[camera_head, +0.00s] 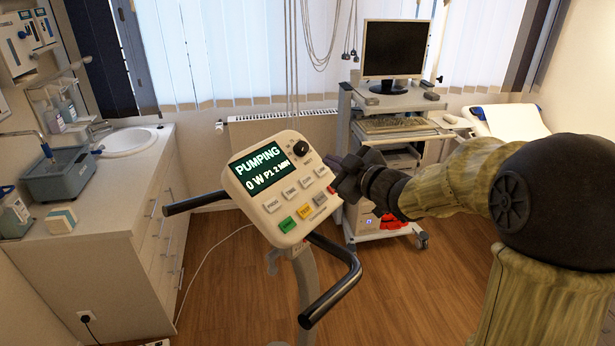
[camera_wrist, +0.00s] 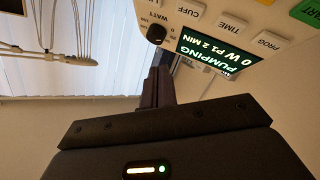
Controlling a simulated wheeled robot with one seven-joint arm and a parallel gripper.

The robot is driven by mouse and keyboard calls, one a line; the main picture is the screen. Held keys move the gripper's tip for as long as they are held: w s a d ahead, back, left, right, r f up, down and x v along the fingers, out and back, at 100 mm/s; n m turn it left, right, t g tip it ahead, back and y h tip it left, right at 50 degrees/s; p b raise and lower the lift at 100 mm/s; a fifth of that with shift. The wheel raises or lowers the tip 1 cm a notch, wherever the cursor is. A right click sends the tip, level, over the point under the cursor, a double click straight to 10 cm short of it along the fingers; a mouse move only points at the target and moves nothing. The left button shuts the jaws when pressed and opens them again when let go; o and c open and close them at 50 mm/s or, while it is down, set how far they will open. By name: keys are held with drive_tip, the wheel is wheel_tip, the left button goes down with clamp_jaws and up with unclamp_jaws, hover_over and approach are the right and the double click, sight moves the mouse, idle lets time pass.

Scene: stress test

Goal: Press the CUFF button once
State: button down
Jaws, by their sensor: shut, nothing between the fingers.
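The console (camera_head: 262,220) is a pale tilted panel on a post. Its lit display (camera_head: 258,168) reads "PUMPING", "0 W P1 2 MIN"; it shows upside down in the wrist view (camera_wrist: 210,52). The CUFF button (camera_head: 307,183) is a pale key in the row with PROG and TIME; it also shows at the top of the wrist view (camera_wrist: 188,10). My gripper (camera_head: 337,172) is at the console's right edge, its fingers shut and empty. In the wrist view the fingertips (camera_wrist: 159,72) sit beside the console, off the CUFF button. I see no contact with it.
A black knob (camera_head: 299,148) is above the keys. Green (camera_head: 287,225), yellow (camera_head: 304,212) and other keys sit below. Black handlebars (camera_head: 335,290) extend around the console. A trolley with a monitor (camera_head: 394,50) stands behind; a sink counter (camera_head: 115,185) is at left.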

drive_tip(key=r+p, duration=0.1)
drive_tip(key=s+d+r+p, duration=0.1)
drive_tip(key=d+r+p, duration=0.1)
drive_tip(key=r, duration=0.1)
drive_tip(key=shift+s+d, duration=0.25)
drive_tip(key=shift+s, duration=0.1)
idle(0.5)
drive_tip(key=s+d+f+m+g+h+b, duration=0.1)
drive_tip(key=s+d+f+m+h, duration=0.2)
drive_tip(key=d+f+m+h, duration=0.3)
drive_tip(key=s+d+f+m+g+h+b, duration=0.1)
drive_tip(key=s+d+f+m+h+b, duration=0.2)
drive_tip(key=f, duration=0.6)
drive_tip(key=s+d+f+m+g, duration=0.2)
drive_tip(key=s+f+g, duration=0.2)
drive_tip(key=s, duration=0.4)
drive_tip(key=s+d+f+m+g+h, duration=0.1)
drive_tip(key=s+f+m+g, duration=0.2)
drive_tip(key=s+f, duration=0.3)
drive_tip(key=s+g, duration=0.1)
drive_tip(key=s, duration=0.2)
drive_tip(key=shift+s+d+h, duration=0.15)
drive_tip(key=shift+d+h, duration=0.15)
drive_tip(key=shift+d, duration=0.05)
